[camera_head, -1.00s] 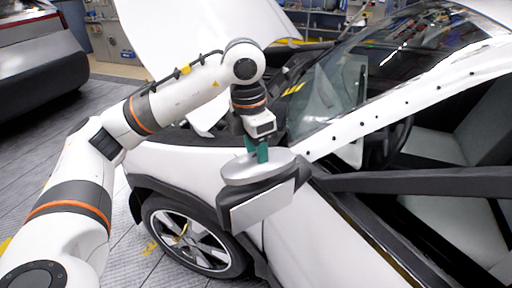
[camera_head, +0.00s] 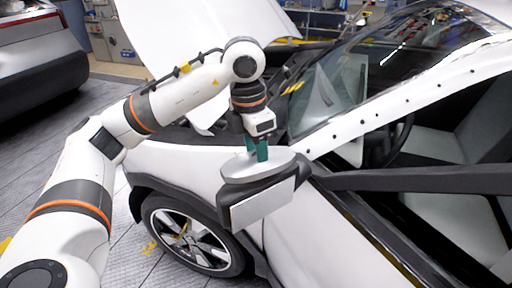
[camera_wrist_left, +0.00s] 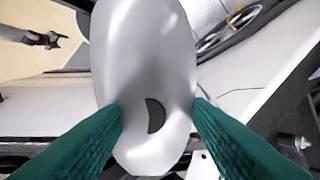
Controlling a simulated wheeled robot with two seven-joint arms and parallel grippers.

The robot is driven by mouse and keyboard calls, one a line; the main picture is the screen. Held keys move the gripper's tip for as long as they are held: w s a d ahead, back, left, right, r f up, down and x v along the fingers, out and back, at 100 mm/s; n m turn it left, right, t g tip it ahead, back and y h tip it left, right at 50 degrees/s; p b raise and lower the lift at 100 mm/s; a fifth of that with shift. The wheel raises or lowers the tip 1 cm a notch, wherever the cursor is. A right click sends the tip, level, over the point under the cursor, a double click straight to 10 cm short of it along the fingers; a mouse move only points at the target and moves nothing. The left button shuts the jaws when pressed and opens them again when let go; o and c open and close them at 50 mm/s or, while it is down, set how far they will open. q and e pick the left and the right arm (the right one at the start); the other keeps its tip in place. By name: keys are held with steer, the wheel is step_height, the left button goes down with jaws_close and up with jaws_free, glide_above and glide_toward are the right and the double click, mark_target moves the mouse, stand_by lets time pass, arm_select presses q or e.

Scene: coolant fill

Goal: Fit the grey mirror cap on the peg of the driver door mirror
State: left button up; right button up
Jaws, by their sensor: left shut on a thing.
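The grey mirror cap (camera_head: 250,170) is a smooth oval shell lying over the top of the driver door mirror (camera_head: 262,205). My left gripper (camera_head: 257,150) has green fingers and is shut on the cap from above. In the left wrist view the cap (camera_wrist_left: 145,60) fills the middle, with a dark half-moon opening near its lower end. The fingers of my left gripper (camera_wrist_left: 158,112) are on its two sides. The peg is hidden under the cap, and I cannot tell whether the cap touches the housing.
The white car's front fender (camera_head: 180,165) and wheel (camera_head: 190,238) lie left of the mirror. The windshield (camera_head: 345,90) and door opening are on the right. The raised hood (camera_head: 190,30) stands behind my left arm. Open floor (camera_head: 40,150) lies at the left.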

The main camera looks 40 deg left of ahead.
mark_target(250, 156)
stand_by(1.0)
arm_select(q)
steer(key=shift+f+b, duration=1.3)
steer(key=shift+b, duration=0.05)
steer(key=o, duration=1.1)
step_height(250, 156, up, 3)
steer(key=shift+s+a+b, duration=0.1)
steer(key=shift+b, duration=0.2)
steer(key=r, duration=0.3)
steer(key=r+p, duration=0.1)
steer(key=r, duration=0.2)
steer(key=s+r+p, duration=0.1)
steer(key=r, duration=0.2)
steer(key=shift+a, duration=0.25)
